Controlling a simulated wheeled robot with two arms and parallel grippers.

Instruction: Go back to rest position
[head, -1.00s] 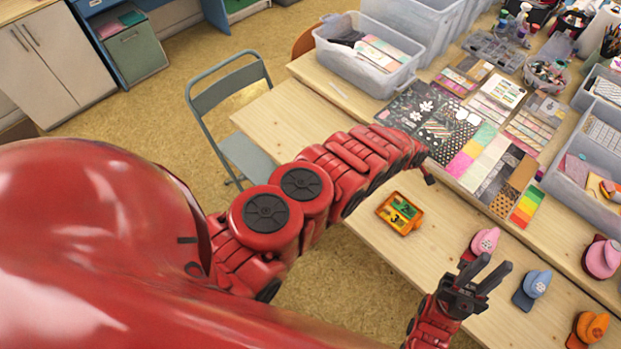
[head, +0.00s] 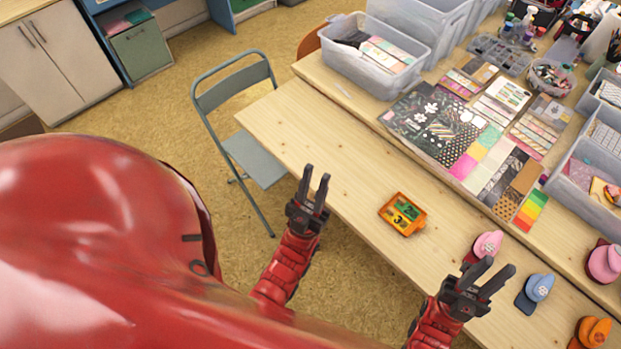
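My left gripper (head: 313,188) is open and empty, in front of the table's near edge with its fingers pointing up in the picture. My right gripper (head: 493,276) is also open and empty, near the table's front edge at the lower right, close to the pink punch (head: 487,246) and the blue punch (head: 539,288). An orange inkpad tray (head: 403,214) with green and dark pieces in it lies on the wooden table (head: 300,122), apart from both grippers.
A grey folding chair (head: 236,110) stands at the table's left end. Patterned paper sheets (head: 437,122) cover the table's middle. Clear plastic bins (head: 372,72) stand at the back. An orange punch (head: 592,331) and another pink punch (head: 604,262) are at right.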

